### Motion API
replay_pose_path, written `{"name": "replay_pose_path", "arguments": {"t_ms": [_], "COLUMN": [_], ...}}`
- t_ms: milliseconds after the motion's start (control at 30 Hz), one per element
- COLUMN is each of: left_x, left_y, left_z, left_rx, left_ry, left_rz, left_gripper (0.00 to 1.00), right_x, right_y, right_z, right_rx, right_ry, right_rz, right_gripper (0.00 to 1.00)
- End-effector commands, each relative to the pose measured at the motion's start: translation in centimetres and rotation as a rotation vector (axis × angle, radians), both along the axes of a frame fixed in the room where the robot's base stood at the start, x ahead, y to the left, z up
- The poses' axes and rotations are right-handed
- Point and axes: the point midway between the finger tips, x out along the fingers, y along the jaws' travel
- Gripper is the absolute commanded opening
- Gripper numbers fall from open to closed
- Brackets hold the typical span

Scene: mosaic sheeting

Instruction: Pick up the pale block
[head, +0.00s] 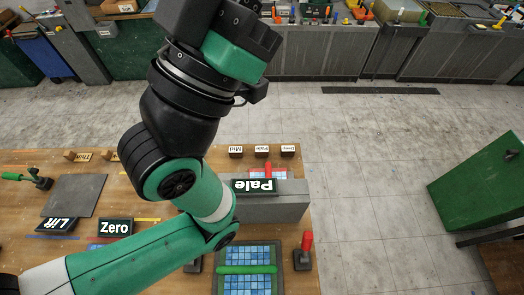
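A small dark block labelled "Pale" (262,149) stands in a row at the back of the wooden table, between two similar small labelled blocks. A larger dark sign, also reading "Pale" upside down (254,186), is at a grey box (285,206) nearer the table's middle. I cannot tell which of these is the task's block. My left arm, green and black, rises from the lower left across the table and up past the top edge; its fingers do not show. My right arm does not show. Part of the table is hidden behind the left arm.
A blue tiled sheet with a green bar (247,270) lies at the front, beside a red-handled tool (306,250). Signs "Zero" (115,228) and "Lift" (59,225) and a grey plate (75,195) are on the left. Grey floor (370,180) lies right, before a green cabinet (485,185).

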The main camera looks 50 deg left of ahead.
Motion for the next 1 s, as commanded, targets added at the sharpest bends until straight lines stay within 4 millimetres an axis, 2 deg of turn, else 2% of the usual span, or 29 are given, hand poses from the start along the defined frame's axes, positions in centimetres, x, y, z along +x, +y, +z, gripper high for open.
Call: {"name": "replay_pose_path", "arguments": {"t_ms": [200,233,767,1000], "left_x": [0.0,0.0,0.0,0.0], "left_y": [0.0,0.0,0.0,0.01], "left_z": [0.0,0.0,0.0,0.0], "left_rx": [0.0,0.0,0.0,0.0], "left_ry": [0.0,0.0,0.0,0.0], "left_rz": [0.0,0.0,0.0,0.0], "left_gripper": [0.0,0.04,0.99,1.0], "right_x": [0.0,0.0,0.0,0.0], "right_y": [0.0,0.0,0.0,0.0], "right_z": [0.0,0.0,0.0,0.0], "right_rx": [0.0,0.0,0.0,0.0], "right_ry": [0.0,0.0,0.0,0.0], "right_rz": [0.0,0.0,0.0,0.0], "right_gripper": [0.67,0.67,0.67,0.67]}}
